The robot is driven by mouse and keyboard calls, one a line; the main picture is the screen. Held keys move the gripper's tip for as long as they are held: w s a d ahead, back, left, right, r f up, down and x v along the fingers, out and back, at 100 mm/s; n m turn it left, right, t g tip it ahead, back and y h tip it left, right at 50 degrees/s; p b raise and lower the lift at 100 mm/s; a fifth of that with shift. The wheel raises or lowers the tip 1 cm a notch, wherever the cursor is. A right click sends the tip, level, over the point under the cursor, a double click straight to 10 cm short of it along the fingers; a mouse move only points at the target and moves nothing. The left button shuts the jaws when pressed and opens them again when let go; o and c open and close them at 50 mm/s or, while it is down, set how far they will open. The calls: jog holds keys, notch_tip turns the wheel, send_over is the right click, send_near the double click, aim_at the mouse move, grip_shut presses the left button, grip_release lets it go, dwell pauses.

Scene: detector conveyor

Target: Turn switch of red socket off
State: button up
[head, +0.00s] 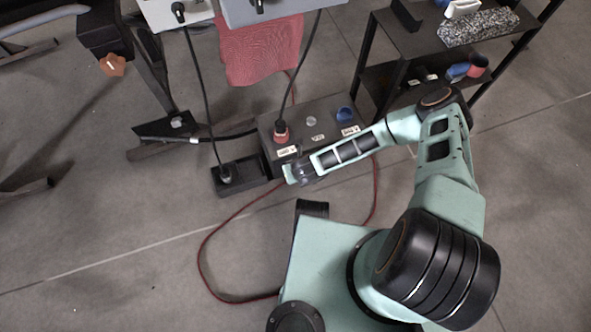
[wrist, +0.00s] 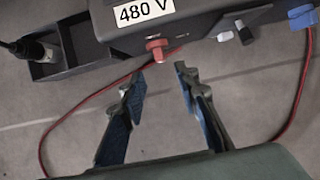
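The grey socket box (head: 265,128) stands on the floor, with a red socket (head: 281,132) that has a dark cable plugged in from above. In the wrist view, the side of the box carries a red switch (wrist: 157,46) under a "480 V" label (wrist: 143,12). My gripper (wrist: 160,76) is open and empty. Its two blue-padded fingers point toward the red switch, which is just beyond the fingertips and roughly between them, apart from both. In the head view my gripper (head: 299,172) is at the near side of the box, and the switch is hidden.
A grey-white switch (wrist: 240,33) and a blue one (wrist: 303,18) sit to the right along the box. A black holder (wrist: 60,58) with a plug adjoins on the left. A red cable (wrist: 75,112) loops on the floor. A black shelf (head: 425,40) stands behind right.

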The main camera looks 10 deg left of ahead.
jog(key=shift+v, duration=1.25)
